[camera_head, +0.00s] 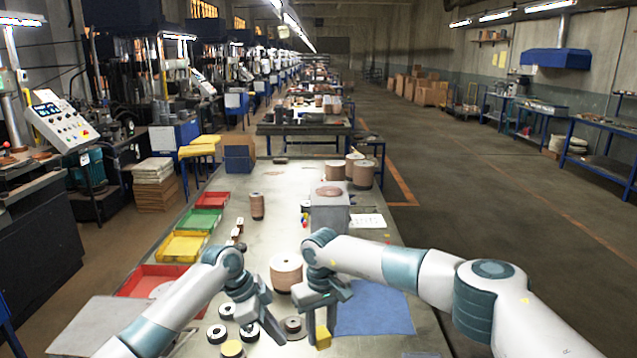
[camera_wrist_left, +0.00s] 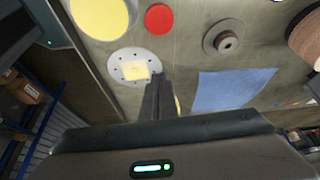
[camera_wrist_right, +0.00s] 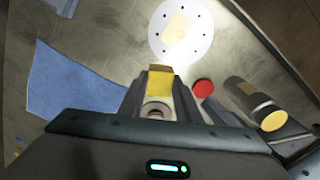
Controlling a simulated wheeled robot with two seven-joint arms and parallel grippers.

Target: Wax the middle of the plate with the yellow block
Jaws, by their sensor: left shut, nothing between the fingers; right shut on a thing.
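My right gripper (camera_head: 318,312) is shut on the yellow block (camera_head: 323,338); the block also shows between its fingers in the right wrist view (camera_wrist_right: 158,82). The plate (camera_wrist_right: 198,50) is a pale round disc with small dark holes around its rim and a pale yellowish square patch in its middle. The block appears apart from the plate in that view; its height is unclear. The plate also shows in the left wrist view (camera_wrist_left: 119,72), but I cannot make it out in the head view. My left gripper (camera_head: 268,325) is shut and empty, left of the right one.
A blue mat (camera_head: 372,308) lies right of my grippers. Several small discs, including a grey one (camera_head: 293,325), lie near my left gripper. A brown spool (camera_head: 286,271) stands behind. A red disc (camera_wrist_right: 204,88) and a yellow-ended cylinder (camera_wrist_right: 252,103) are near the plate.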

